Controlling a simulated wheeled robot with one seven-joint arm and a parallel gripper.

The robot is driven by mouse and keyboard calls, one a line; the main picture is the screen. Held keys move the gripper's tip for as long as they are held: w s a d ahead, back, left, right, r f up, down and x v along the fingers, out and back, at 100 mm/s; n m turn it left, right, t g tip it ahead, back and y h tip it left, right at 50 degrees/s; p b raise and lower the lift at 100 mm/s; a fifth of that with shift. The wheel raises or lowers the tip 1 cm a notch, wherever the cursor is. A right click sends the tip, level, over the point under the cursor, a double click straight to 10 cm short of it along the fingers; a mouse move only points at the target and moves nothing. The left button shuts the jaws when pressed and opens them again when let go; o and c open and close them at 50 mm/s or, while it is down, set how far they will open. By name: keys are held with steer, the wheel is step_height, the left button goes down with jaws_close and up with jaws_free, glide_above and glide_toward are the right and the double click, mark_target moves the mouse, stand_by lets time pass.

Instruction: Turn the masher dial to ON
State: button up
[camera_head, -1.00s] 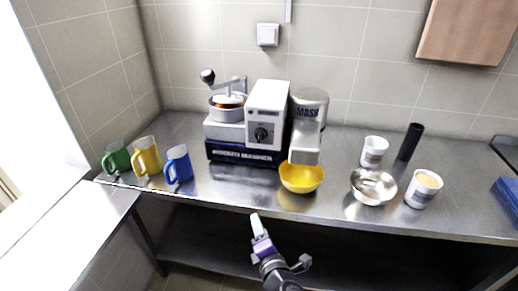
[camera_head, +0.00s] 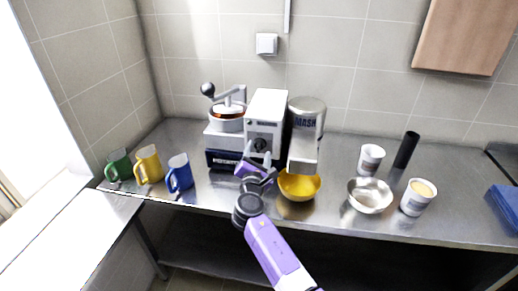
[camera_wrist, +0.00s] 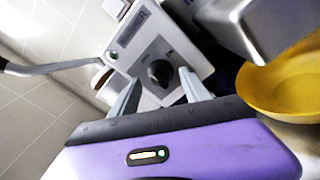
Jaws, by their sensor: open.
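The masher (camera_head: 268,104) stands on the steel counter, with a white housing, a dark blue base and a hopper with a crank (camera_head: 226,108) at its left. Its black dial (camera_head: 260,145) is on the front of the white housing, and it also shows in the wrist view as a round black knob (camera_wrist: 159,72). My gripper (camera_head: 260,160) is in front of the housing, just below the dial in the head view. In the wrist view its two fingers (camera_wrist: 160,92) are apart, one on each side of the dial, with nothing between them. I cannot tell whether they touch the housing.
A yellow bowl (camera_head: 299,186) sits under the masher's spout, close to the right of my gripper. Green (camera_head: 119,164), yellow (camera_head: 149,164) and blue (camera_head: 180,172) mugs stand at the left. A metal bowl (camera_head: 370,196) and white tubs (camera_head: 417,198) are at the right.

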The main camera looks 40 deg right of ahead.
steer(key=shift+x, duration=1.15)
jaws_close()
